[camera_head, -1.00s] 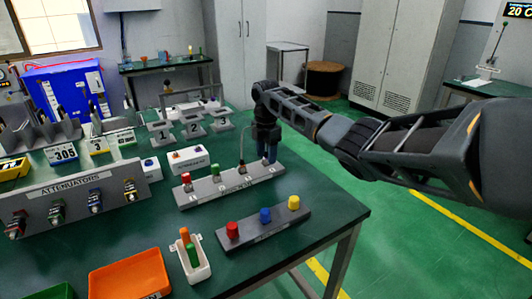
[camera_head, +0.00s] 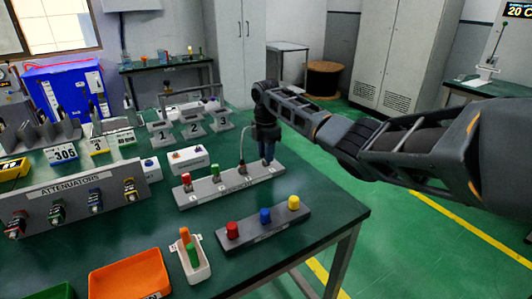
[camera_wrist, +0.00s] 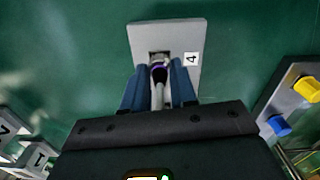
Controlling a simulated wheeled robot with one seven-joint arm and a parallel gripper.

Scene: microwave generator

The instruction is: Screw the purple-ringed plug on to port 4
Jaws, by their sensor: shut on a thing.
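The purple-ringed plug (camera_wrist: 158,73) sits between the two blue fingers of my gripper (camera_wrist: 159,84) in the wrist view, with its pale cable running back toward the wrist. My gripper is shut on it. The plug's front end meets the metal connector of port 4 (camera_wrist: 160,57), beside the "4" label; how far it is engaged cannot be told. In the head view my gripper (camera_head: 268,152) points down at the right end of the grey port bar (camera_head: 230,187), and hides port 4 and the plug. A grey cable (camera_head: 242,145) rises beside it.
Red and green caps stand on the bar's other ports. In front is a rack (camera_head: 262,228) with red, blue and yellow caps. A white holder (camera_head: 193,262) and an orange tray (camera_head: 130,275) lie nearer. Numbered stands (camera_head: 193,130) are behind.

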